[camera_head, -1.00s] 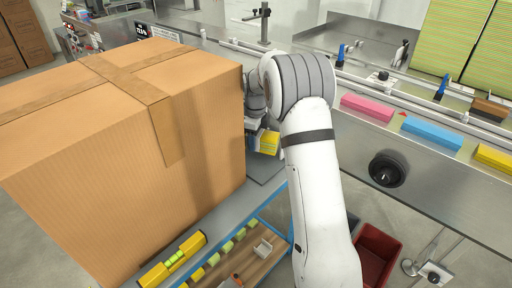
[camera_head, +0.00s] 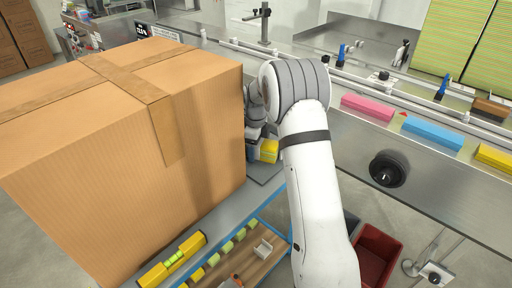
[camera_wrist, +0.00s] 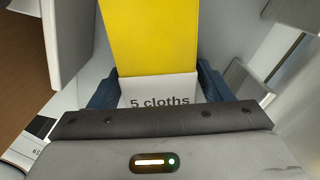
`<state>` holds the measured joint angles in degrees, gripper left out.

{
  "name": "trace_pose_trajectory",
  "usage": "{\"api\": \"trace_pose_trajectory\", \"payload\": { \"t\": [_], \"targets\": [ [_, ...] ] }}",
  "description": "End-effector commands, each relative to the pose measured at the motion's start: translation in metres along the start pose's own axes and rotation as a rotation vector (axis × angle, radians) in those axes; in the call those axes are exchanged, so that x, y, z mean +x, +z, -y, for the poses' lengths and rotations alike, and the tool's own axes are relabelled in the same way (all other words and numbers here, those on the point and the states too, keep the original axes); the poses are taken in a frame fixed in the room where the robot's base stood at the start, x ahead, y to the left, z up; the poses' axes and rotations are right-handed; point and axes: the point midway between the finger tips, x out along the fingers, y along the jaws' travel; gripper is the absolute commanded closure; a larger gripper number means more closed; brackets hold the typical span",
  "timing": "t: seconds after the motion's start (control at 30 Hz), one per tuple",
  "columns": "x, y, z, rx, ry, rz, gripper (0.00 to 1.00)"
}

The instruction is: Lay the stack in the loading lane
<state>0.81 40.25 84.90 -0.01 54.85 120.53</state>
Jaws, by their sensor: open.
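A yellow cloth stack (camera_wrist: 150,35) with a white band reading "5 cloths" (camera_wrist: 158,90) lies between the two blue fingers of my gripper (camera_wrist: 157,84) in the wrist view. The fingers are open, one on each side of the band. In the head view the yellow stack (camera_head: 268,151) shows beside the big carton, and my arm hides most of the gripper. Pink (camera_head: 367,107), blue (camera_head: 432,132) and yellow (camera_head: 494,157) blocks lie in a row along the lane (camera_head: 400,120) on the steel machine at right.
A large cardboard carton (camera_head: 90,150) stands close to the left of my gripper. A blue-edged tray (camera_head: 262,222) with small green and yellow pieces lies in front. A red bin (camera_head: 377,255) stands at lower right. A black knob (camera_head: 388,169) sticks out of the machine's front.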

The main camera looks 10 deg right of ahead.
Motion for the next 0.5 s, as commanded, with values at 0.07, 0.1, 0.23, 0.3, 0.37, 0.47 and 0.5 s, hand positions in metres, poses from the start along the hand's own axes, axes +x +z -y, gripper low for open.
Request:
{"api": "trace_pose_trajectory", "payload": {
  "t": [0.07, 0.1, 0.23, 0.3, 0.37, 0.47, 0.5],
  "targets": [
    [0.000, 0.000, 0.000, 0.000, 0.000, 0.000, 0.28],
    [-0.001, 0.000, 0.000, 0.000, 0.000, 0.000, 0.28],
    [-0.010, 0.000, 0.001, 0.001, -0.002, 0.001, 0.28],
    [-0.021, 0.000, 0.001, 0.001, -0.002, 0.001, 0.28],
    [-0.033, 0.000, 0.001, 0.001, -0.004, 0.002, 0.28],
    [-0.056, 0.000, 0.001, 0.001, -0.004, 0.002, 0.28],
    [-0.065, 0.000, 0.001, 0.001, -0.004, 0.003, 0.28]
  ]
}}
